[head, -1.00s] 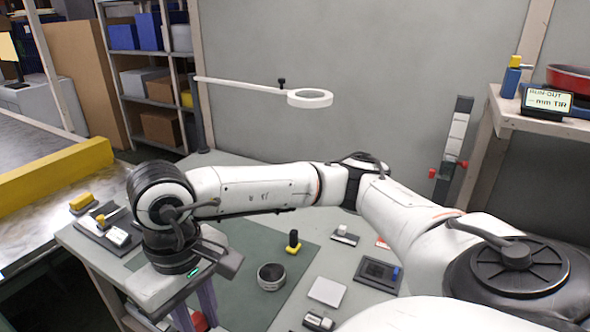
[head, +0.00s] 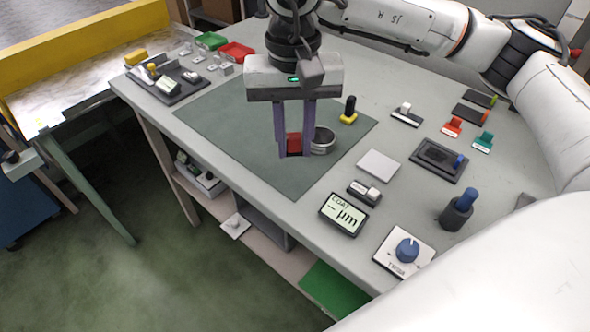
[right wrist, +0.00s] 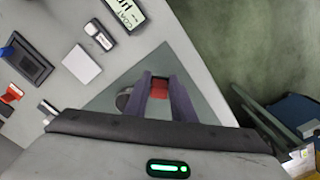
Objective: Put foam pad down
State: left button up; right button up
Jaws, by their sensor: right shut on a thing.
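My right gripper (head: 294,150) points down with its two purple fingers shut on a small red block, the foam pad (head: 294,142). The pad also shows between the fingertips in the right wrist view (right wrist: 156,89). The gripper is over the dark green mat (head: 240,138) on the grey workbench, just left of a round metal ring-shaped part (head: 322,141). The right finger partly covers that ring. I cannot tell whether the pad touches the mat. My left gripper is not in view.
A black and yellow upright piece (head: 348,110) stands behind the ring. A pale square plate (head: 378,165), a coat gauge (head: 344,213) and a blue knob box (head: 405,250) lie to the right. The mat's front left is clear.

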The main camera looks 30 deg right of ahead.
aim_at(294, 179)
jog(key=shift+f, duration=3.05)
jog(key=shift+f, duration=0.15)
jog(key=o, duration=1)
jog(key=shift+c, duration=0.2)
notch_tip(294, 179, up, 12)
jog(key=shift+r, duration=0.2)
